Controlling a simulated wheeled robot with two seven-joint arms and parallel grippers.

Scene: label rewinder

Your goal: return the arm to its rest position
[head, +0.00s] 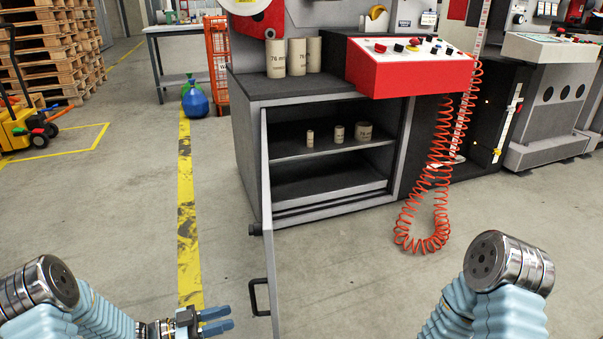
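My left gripper (218,320) is at the bottom of the head view. Its two blue fingers point right with a gap between them, and nothing shows between them. It is left of the open cabinet door (268,255) and its black handle (258,298), and looks apart from the handle. My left arm comes in from the lower left corner. My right arm shows at the lower right, bent, with its gripper out of the picture.
The open cabinet (330,175) holds several small cores on its shelf. Larger cores (276,58) stand on top beside a red control panel (410,68). A coiled orange hose (437,190) hangs to the floor at right. The floor left of the door is clear.

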